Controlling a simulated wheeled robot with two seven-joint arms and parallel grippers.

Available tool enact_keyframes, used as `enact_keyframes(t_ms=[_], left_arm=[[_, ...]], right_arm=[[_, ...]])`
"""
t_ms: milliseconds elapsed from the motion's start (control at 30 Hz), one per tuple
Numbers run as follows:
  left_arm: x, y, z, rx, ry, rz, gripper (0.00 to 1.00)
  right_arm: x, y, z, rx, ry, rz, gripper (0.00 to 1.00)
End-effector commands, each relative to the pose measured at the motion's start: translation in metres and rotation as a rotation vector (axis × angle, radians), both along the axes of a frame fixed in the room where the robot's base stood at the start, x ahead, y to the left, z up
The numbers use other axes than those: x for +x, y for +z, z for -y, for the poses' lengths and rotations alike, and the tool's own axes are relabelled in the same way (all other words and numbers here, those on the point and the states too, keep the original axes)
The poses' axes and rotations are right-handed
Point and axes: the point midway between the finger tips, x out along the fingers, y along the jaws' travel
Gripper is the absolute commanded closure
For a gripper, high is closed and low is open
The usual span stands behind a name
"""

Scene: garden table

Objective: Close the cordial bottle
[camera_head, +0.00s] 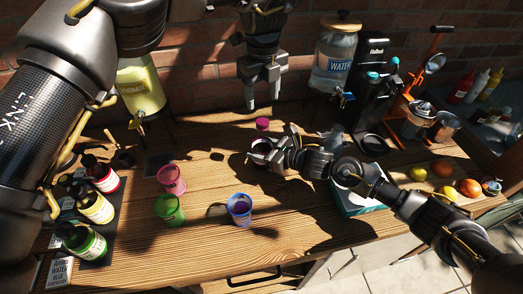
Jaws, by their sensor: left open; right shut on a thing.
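My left gripper (264,95) hangs fingers-down over the back of the table, open and empty. A small magenta cap-like piece (262,124) is below its fingertips, apart from them. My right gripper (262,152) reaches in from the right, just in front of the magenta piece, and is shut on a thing. That thing is mostly hidden by the fingers and shadow, and I cannot tell whether it is the cordial bottle. Three dark bottles with red (103,176), cream (94,205) and green (84,241) labels stand at the left.
Pink (171,179), green (169,209) and blue (239,209) cups stand mid-table. A yellow dispenser (141,88), water jar (334,60) and black machine (370,85) stand at the back. Fruit (443,168) lies right; a teal-and-white box (357,201) is under my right arm.

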Motion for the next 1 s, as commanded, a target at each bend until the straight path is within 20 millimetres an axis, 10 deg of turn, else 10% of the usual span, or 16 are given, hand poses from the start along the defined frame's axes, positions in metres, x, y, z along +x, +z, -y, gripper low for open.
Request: enact_keyframes(t_ms=[300, 667, 700, 1000], left_arm=[[0.000, 0.041, 0.000, 0.001, 0.001, 0.001, 0.44], [0.000, 0.045, 0.000, 0.000, 0.000, 0.000, 0.44], [0.000, 0.045, 0.000, 0.000, 0.000, 0.000, 0.44], [0.000, 0.045, 0.000, 0.000, 0.000, 0.000, 0.44]], right_arm=[[0.001, 0.002, 0.000, 0.003, 0.000, 0.002, 1.00], [0.000, 0.002, 0.000, 0.003, 0.000, 0.003, 1.00], [0.000, 0.002, 0.000, 0.002, 0.000, 0.002, 0.39], [0.000, 0.001, 0.000, 0.001, 0.000, 0.001, 0.17]])
